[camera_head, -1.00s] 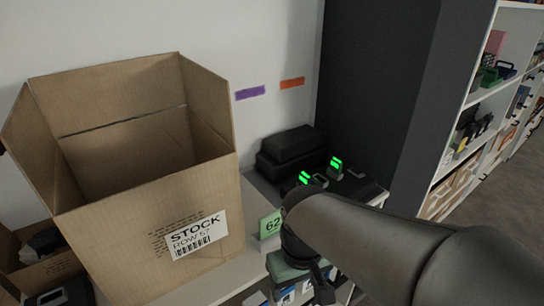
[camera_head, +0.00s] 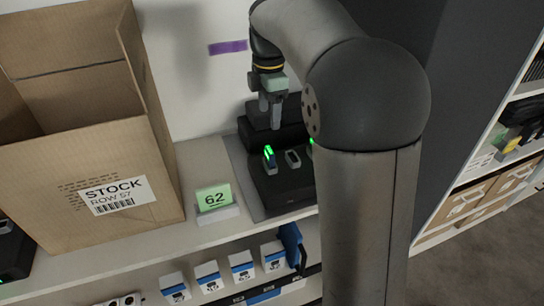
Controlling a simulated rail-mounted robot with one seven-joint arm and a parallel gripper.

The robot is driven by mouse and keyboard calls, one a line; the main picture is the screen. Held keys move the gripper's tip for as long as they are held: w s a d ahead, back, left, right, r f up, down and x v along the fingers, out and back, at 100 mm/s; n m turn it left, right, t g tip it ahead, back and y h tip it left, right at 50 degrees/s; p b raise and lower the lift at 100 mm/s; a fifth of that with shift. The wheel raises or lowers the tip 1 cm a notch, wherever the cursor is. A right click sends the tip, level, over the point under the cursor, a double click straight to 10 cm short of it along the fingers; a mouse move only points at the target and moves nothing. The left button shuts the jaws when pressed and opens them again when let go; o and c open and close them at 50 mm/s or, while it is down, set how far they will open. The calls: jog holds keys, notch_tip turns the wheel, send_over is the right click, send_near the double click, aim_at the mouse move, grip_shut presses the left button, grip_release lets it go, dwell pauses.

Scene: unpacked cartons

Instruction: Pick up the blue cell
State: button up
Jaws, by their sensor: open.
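A black charger (camera_head: 286,184) stands on the shelf top. A small upright cell (camera_head: 270,162) with a green light and a dark, slightly bluish body sits in its left slot. The slot to its right (camera_head: 293,159) looks empty. Another green light (camera_head: 312,143) shows at the right, mostly hidden behind my arm. I cannot tell for sure which cell is the blue one. My gripper (camera_head: 270,112) points down, open and with nothing seen in it, above the left cell in the picture and apart from it.
A large open carton (camera_head: 95,190) fills the left. A green "62" card (camera_head: 214,197) stands left of the charger. Black boxes (camera_head: 288,136) are behind it against the wall. A blue item (camera_head: 291,243) and several small boxes are on the shelf below.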

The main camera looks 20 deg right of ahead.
aim_at(270, 150)
notch_tip(270, 150, down, 14)
jog(key=shift+w+r+p, duration=0.1)
jog(key=shift+r+p, duration=0.05)
jog(key=shift+p, duration=0.55)
jog(key=c, duration=1.3)
